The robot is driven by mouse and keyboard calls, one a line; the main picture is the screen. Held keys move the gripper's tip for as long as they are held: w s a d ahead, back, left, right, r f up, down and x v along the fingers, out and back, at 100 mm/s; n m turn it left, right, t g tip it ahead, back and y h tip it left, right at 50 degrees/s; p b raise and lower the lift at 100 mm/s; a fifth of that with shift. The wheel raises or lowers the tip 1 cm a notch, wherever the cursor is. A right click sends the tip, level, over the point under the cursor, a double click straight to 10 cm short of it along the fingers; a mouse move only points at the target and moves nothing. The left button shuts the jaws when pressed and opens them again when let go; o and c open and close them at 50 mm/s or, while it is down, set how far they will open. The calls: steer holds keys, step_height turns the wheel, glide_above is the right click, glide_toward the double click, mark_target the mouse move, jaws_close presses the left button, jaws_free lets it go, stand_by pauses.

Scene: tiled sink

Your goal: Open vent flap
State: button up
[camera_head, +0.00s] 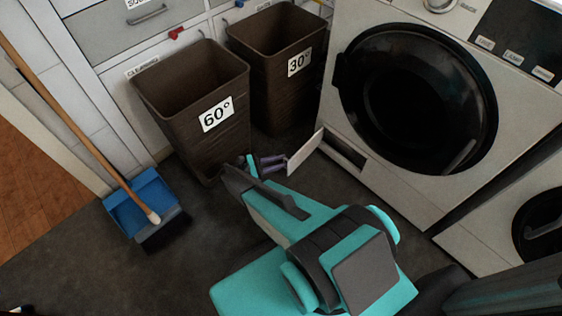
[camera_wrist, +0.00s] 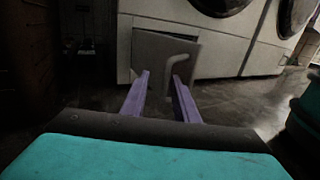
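The vent flap (camera_head: 305,152) is a pale panel low at the left of the washing machine's front. It stands swung outward, with a dark recess (camera_head: 344,149) showing beside it. In the wrist view the flap (camera_wrist: 151,50) is straight ahead, with a grey bent bar (camera_wrist: 178,62) in front of or on it; I cannot tell which. My gripper (camera_head: 273,163) is left of the flap, low near the floor. In the wrist view its two purple fingers (camera_wrist: 161,77) are apart with nothing clearly held between them. Whether a fingertip touches the flap is unclear.
The washing machine (camera_head: 345,85) has a round dark door above the flap. Two brown bins, marked 60° (camera_head: 190,120) and 30° (camera_head: 275,100), stand behind my gripper. A blue dustpan (camera_head: 140,200) and broom (camera_head: 85,130) are at left. Dark floor (camera_head: 200,245) is clear in front.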

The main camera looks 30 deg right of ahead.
steer(key=v, duration=0.7)
steer(key=shift+p, duration=0.3)
steer(key=shift+s, duration=0.15)
jaws_close()
steer(key=s+a+m+g+y, duration=0.25)
steer(key=s+m+y, duration=0.55)
steer(key=s, duration=1.1)
steer(key=s+a+r+m+t+y, duration=0.2)
steer(key=s+a+r+m+y, duration=0.2)
steer(key=a, duration=0.9)
steer(key=shift+s+a+r+m+y, duration=0.25)
steer(key=shift+s+m+y, duration=1.25)
steer(key=shift+s+y, duration=1.3)
steer(key=shift+s+d, duration=0.1)
steer(key=shift+d, duration=0.05)
